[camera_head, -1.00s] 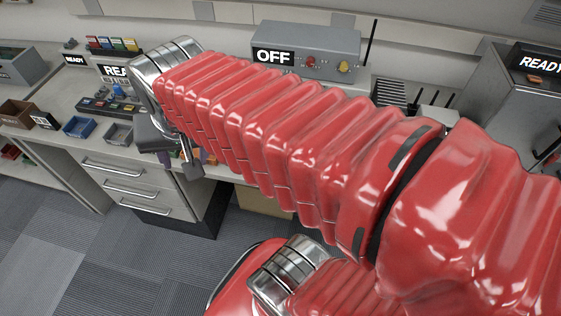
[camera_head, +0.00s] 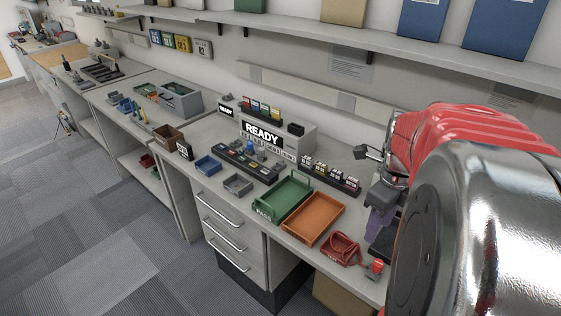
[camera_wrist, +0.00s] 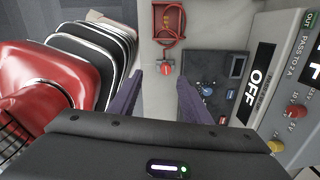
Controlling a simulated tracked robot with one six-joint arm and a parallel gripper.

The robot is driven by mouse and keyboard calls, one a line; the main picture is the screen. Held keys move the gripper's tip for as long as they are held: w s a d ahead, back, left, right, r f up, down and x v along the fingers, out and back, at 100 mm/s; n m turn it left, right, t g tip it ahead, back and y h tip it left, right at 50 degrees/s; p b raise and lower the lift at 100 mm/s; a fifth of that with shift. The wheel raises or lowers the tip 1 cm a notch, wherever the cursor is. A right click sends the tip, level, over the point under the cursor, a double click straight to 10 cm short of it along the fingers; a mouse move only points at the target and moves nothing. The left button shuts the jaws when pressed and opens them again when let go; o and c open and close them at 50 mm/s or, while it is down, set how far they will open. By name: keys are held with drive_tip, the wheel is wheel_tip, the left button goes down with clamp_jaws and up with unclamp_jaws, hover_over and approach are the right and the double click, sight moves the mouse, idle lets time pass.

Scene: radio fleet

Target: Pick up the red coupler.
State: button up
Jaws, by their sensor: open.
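The red coupler (camera_head: 376,267) is a small red piece on a grey base near the front edge of the bench, at lower right in the head view. In the wrist view the red coupler (camera_wrist: 166,69) lies ahead of and between the fingertips, apart from them. A red cord runs from it to a red cradle (camera_head: 341,249), also at the top of the wrist view (camera_wrist: 168,22). My gripper (camera_wrist: 160,78) is open and empty, its two purple fingers spread. In the head view my gripper (camera_head: 381,222) hangs over the bench, partly hidden by my arm.
An orange tray (camera_head: 315,218) and a green tray (camera_head: 283,200) lie left of the cradle. A dark panel with a blue knob (camera_wrist: 207,90) and a grey box marked OFF (camera_wrist: 262,82) stand right of the fingers in the wrist view. A shelf overhangs the bench.

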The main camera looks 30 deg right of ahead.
drive_tip(key=s+d+m, duration=0.1)
drive_tip(key=m, duration=0.1)
drive_tip(key=s+d+f+m, duration=0.1)
drive_tip(key=d+m, duration=0.1)
drive_tip(key=shift+d+f, duration=0.15)
drive_tip(key=shift+f, duration=0.05)
drive_tip(key=shift+f, duration=0.1)
hover_over(379, 262)
drive_tip(key=f, duration=0.7)
drive_tip(key=shift+s+f, duration=0.25)
drive_tip(key=shift+f, duration=0.45)
drive_tip(key=shift+f, duration=0.1)
drive_tip(key=shift+w+f, duration=0.2)
drive_tip(key=shift+f, duration=2.3)
drive_tip(key=shift+c, duration=0.2)
